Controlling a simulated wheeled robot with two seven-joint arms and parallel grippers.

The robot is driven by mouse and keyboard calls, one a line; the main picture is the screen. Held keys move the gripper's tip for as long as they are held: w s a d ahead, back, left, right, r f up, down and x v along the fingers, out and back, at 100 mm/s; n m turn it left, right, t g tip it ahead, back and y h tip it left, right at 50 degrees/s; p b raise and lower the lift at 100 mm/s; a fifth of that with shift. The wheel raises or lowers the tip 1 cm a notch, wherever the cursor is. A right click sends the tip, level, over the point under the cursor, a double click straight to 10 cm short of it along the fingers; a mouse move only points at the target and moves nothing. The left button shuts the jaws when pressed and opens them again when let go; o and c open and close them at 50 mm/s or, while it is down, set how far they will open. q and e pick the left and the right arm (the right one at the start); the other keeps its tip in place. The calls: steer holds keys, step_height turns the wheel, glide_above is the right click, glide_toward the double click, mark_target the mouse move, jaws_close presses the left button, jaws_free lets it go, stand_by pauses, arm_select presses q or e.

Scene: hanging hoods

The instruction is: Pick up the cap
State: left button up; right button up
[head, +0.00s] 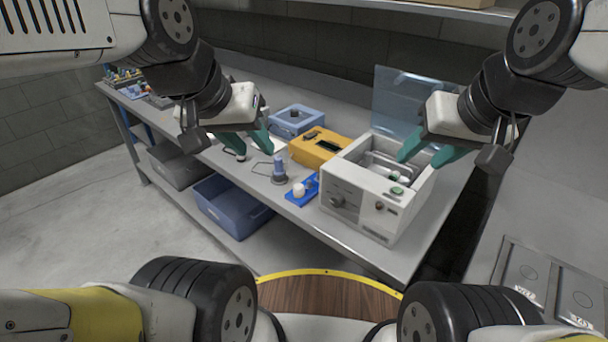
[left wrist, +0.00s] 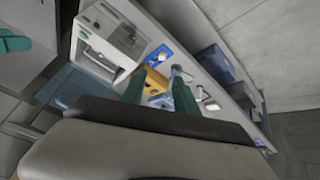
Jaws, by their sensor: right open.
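A small white round piece (head: 299,188), which may be the cap, sits on a blue holder (head: 303,193) at the front of the bench. The blue holder also shows in the left wrist view (left wrist: 159,54). I cannot tell for certain which small piece is the cap. My left gripper (head: 255,151) is open and empty above the bench, left of and behind the holder. Its two green fingers show apart in the left wrist view (left wrist: 160,90). My right gripper (head: 423,156) is open above the white machine (head: 358,210).
The white machine stands with its clear lid (head: 398,95) raised. A yellow box (head: 318,146) and a blue-grey box (head: 296,119) stand behind. A grey stand with a blue-grey upright (head: 279,172) is left of the holder. Bins (head: 225,208) sit under the bench (head: 345,237).

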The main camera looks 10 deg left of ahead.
arm_select(q)
steer(key=shift+o, duration=1.9)
steer(key=shift+w, duration=0.25)
steer(key=n+g+y, duration=0.2)
steer(key=n+g, duration=0.1)
steer(key=g, duration=0.3)
glide_above(299, 187)
steer(key=f, duration=1.8)
steer(key=shift+w+a+f, duration=0.1)
steer(key=shift+a+f, duration=0.1)
steer(key=shift+a, duration=0.1)
steer(key=f, duration=0.8)
steer(key=shift+d, duration=0.25)
